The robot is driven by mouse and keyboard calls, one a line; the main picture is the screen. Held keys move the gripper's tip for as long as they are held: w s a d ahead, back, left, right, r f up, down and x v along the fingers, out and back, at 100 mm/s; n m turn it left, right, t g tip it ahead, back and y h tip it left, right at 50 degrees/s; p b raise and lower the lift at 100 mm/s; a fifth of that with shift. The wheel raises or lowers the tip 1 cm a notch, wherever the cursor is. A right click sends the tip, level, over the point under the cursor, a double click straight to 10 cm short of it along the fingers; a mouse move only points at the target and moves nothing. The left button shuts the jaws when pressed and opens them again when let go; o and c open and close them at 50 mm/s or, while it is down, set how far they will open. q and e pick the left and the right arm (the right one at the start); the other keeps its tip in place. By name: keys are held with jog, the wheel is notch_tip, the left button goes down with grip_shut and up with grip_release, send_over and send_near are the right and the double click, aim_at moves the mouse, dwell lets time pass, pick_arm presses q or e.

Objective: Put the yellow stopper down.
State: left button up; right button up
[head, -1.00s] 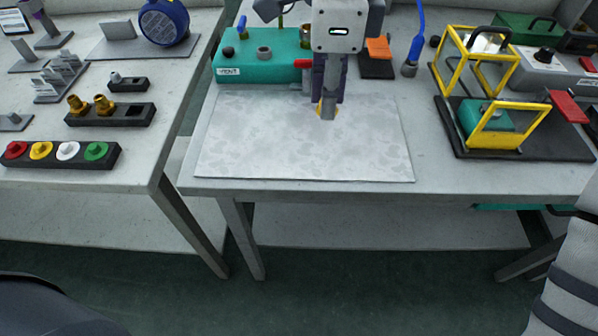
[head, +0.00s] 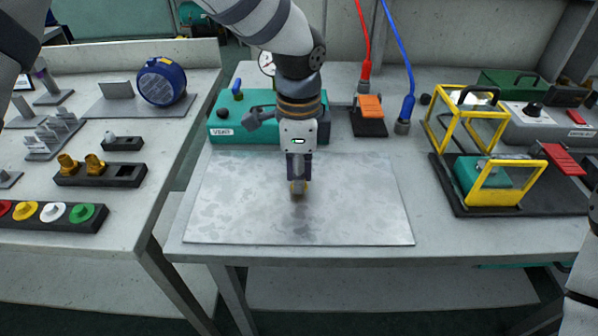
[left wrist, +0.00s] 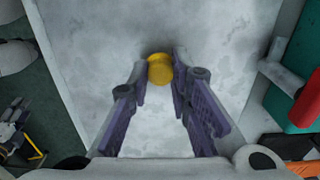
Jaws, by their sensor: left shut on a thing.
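The yellow stopper (left wrist: 160,68) is between the fingertips of my left gripper (left wrist: 160,76) in the left wrist view. The gripper is shut on it. In the head view my left gripper (head: 298,188) points down over the middle of the pale mottled mat (head: 235,215). I cannot tell whether the stopper touches the mat. My right gripper is not in view.
A teal VENT box (head: 232,130) stands behind the mat. Yellow-framed fixtures (head: 495,190) stand to the right. A side table at left holds a black rack with red, yellow, white and green pieces (head: 82,212). The mat around the gripper is bare.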

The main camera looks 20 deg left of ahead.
pick_arm(q)
jog(key=o, duration=0.8)
notch_tip(320, 180, up, 12)
jog(key=shift+r, duration=0.15)
